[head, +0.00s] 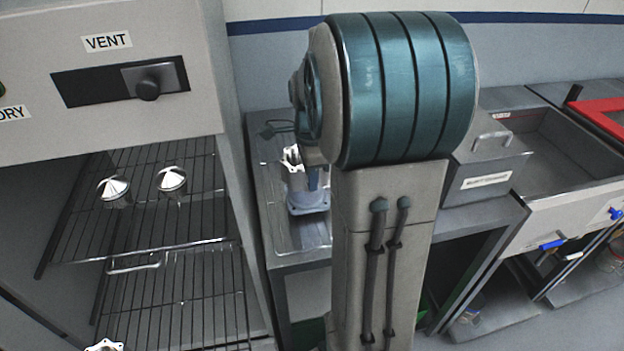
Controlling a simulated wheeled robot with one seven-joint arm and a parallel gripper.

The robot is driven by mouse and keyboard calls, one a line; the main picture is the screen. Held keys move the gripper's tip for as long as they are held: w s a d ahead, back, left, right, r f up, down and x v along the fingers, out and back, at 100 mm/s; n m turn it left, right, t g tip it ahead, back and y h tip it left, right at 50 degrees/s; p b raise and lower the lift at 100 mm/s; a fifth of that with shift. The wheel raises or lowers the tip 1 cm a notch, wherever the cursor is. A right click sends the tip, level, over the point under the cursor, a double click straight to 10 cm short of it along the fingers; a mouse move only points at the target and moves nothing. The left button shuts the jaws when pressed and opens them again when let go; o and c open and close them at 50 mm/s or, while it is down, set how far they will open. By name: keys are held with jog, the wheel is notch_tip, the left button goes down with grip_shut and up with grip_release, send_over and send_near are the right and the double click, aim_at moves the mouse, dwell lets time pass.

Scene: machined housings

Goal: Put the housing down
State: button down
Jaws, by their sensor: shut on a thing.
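A bright machined metal housing (292,158) shows in the head view just left of my arm, above a metal tray (283,236) on the bench. My gripper (310,157) is partly visible beside it and is shut on the housing. My large arm link hides much of the gripper and the right side of the housing. A blue-grey part with a square, flanged foot (308,205) shows directly below the gripper, over the tray. I cannot tell whether the housing touches it.
At left an open oven (210,65) marked VENT has wire racks (140,225) with two cone-topped metal parts. Another bright metal part (104,345) is at the bottom left. A lidded grey box (488,170) and a sink-like basin (560,150) stand right. The tray's front left is bare.

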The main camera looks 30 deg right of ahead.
jog(key=shift+f, duration=0.95)
jog(key=shift+f, duration=0.1)
jog(key=c, duration=1.3)
grip_release()
jog(key=shift+c, duration=0.2)
